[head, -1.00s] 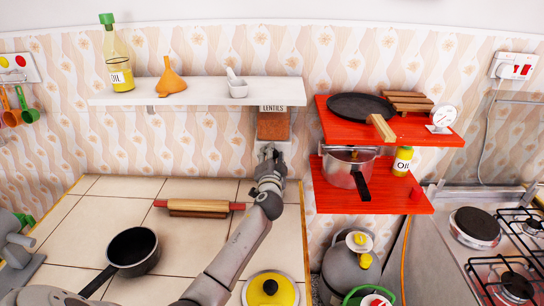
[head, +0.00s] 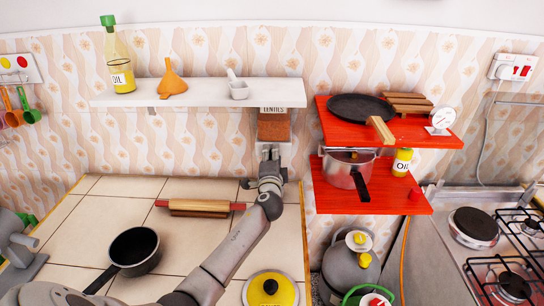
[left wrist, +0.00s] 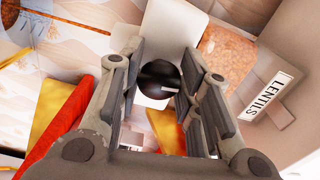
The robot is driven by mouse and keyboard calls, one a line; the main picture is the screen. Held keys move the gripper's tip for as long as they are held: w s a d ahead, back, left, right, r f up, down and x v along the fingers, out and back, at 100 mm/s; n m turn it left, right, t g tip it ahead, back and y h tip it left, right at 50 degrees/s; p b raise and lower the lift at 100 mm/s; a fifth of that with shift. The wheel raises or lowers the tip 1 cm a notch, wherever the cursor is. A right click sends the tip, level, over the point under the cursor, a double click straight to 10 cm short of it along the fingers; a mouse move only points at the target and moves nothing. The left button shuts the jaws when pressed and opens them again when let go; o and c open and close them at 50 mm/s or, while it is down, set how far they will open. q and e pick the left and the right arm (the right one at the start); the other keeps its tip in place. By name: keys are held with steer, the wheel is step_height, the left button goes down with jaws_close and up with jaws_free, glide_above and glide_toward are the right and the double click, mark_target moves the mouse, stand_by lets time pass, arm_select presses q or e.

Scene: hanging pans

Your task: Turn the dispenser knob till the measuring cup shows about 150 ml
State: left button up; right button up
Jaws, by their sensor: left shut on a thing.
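The lentil dispenser (head: 274,126) hangs under the white shelf, with reddish lentils behind its clear front and a LENTILS label above. Its knob (left wrist: 158,80) is a round black piece with a white mark, seen in the left wrist view against a pale plate. My left gripper (head: 270,154) is just below the lentil window in the head view. Its fingers (left wrist: 155,85) stand on both sides of the knob and are shut on it. The gripper hides the knob in the head view. I cannot make out the measuring cup. My right gripper is not in view.
The white shelf (head: 190,93) is above, and red shelves (head: 375,198) with a pot (head: 346,170) are close to the right.

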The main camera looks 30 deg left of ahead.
arm_select(q)
steer(key=shift+f, duration=0.15)
steer(key=o, duration=1)
steer(key=shift+s+d, duration=0.1)
steer(key=v, duration=1.2)
